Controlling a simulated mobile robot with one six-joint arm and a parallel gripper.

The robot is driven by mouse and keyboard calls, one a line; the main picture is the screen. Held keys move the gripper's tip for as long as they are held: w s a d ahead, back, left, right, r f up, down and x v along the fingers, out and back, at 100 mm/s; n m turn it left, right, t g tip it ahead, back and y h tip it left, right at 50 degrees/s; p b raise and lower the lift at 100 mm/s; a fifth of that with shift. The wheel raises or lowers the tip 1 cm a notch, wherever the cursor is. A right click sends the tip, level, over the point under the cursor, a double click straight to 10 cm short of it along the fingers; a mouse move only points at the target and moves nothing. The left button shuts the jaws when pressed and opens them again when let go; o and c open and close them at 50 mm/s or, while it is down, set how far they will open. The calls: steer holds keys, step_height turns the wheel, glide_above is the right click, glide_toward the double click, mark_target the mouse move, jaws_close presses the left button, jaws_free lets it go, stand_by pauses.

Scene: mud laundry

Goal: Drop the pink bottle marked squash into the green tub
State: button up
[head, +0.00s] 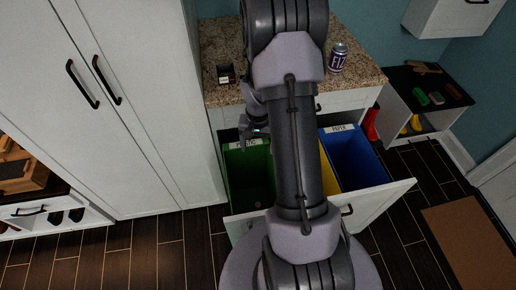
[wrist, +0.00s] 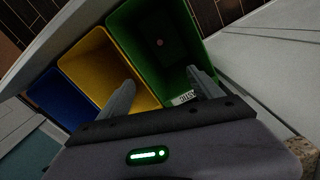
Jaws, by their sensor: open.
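The green tub (head: 235,172) stands at the left in the pulled-out drawer, with a label on its rim; it also shows in the wrist view (wrist: 135,32). A small pinkish round thing (wrist: 160,42) lies deep inside the green tub; it is too small and dark to tell whether it is the squash bottle, and no marking is readable. No other pink bottle shows. My gripper (wrist: 161,76) is open, with nothing between its fingers, above the green and yellow tubs. In the head view my arm hides part of the tubs.
The yellow tub (wrist: 88,65) and the blue tub (head: 352,158) share the drawer (head: 380,204). A purple can (head: 338,57) and a small dark box (head: 226,74) stand on the granite counter (head: 222,40). A tall white cabinet (head: 115,120) stands close on the left.

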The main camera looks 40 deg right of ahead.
step_height(320, 180, up, 15)
steer(key=p, duration=0.4)
